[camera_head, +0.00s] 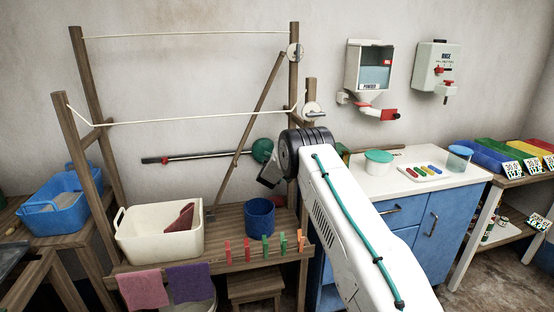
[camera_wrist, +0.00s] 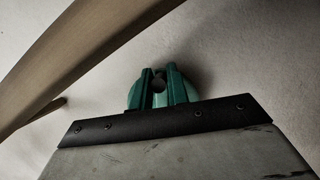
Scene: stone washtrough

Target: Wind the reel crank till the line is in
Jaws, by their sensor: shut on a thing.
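The round green reel (camera_head: 262,150) is on the back wall side of the wooden frame, partly hidden by my arm. In the wrist view the green reel (camera_wrist: 133,97) lies behind my gripper (camera_wrist: 161,90). The two green fingers are closed around a small dark round piece, seemingly the crank knob (camera_wrist: 159,84). The rest of the crank is hidden. The upper line (camera_head: 185,35) and lower line (camera_head: 190,119) still span the frame.
A diagonal wooden brace (camera_head: 250,125) passes close left of the reel, and a dark rod (camera_head: 195,156) runs along the wall. Below are a white tub (camera_head: 150,242), a blue pot (camera_head: 259,218) and several clothes pegs (camera_head: 265,245). A blue cabinet (camera_head: 435,225) stands right.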

